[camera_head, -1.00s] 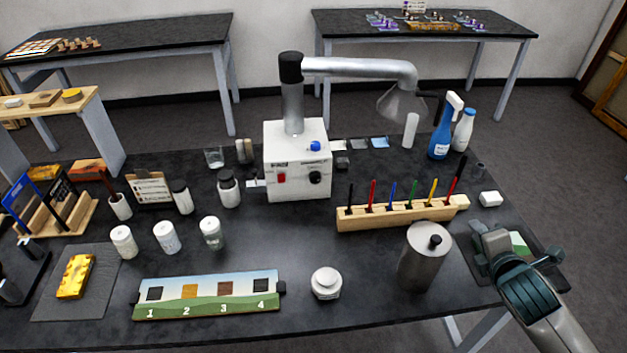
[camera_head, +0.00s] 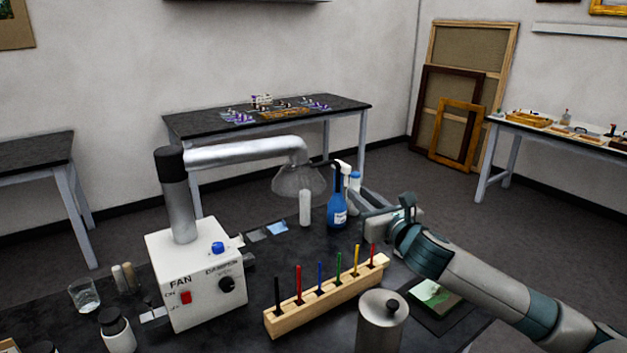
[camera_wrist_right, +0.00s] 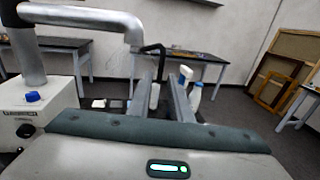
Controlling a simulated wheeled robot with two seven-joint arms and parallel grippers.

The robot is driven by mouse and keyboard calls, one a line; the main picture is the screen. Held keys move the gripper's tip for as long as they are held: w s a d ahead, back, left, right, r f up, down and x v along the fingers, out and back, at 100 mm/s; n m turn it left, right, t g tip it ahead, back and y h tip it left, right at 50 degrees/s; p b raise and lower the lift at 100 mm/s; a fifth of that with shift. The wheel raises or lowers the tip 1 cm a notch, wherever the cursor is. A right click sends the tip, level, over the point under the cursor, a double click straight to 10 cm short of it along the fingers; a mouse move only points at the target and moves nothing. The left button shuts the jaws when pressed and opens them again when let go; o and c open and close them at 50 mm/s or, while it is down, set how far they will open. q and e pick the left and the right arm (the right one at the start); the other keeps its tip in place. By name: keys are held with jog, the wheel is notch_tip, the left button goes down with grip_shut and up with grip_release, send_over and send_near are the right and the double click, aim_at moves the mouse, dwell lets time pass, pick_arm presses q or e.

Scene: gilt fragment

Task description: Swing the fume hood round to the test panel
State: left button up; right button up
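The fume hood is a clear cone (camera_head: 300,180) on the end of a silver duct arm (camera_head: 240,152), which rises from the white fan box (camera_head: 195,272) and reaches right. A black handle (camera_head: 322,163) sticks out from the cone's right side. My right gripper (camera_head: 360,208) is raised to the right of the hood, apart from it. In the right wrist view its two fingers (camera_wrist_right: 162,95) stand apart with nothing held, and the black handle (camera_wrist_right: 153,48) shows beyond them. My left gripper is not in view.
A blue spray bottle (camera_head: 337,208), a white bottle (camera_head: 355,182) and a white cylinder (camera_head: 305,208) stand close to the hood and my right gripper. A wooden rack (camera_head: 325,300) of coloured tools and a metal canister (camera_head: 382,325) stand nearer.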

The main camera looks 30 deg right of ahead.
jog(key=w+d+p, duration=0.2)
jog(key=w+p, duration=0.3)
jog(key=w, duration=1.2)
jog(key=shift+d+p, duration=0.2)
jog(key=shift+p, duration=0.2)
grip_shut()
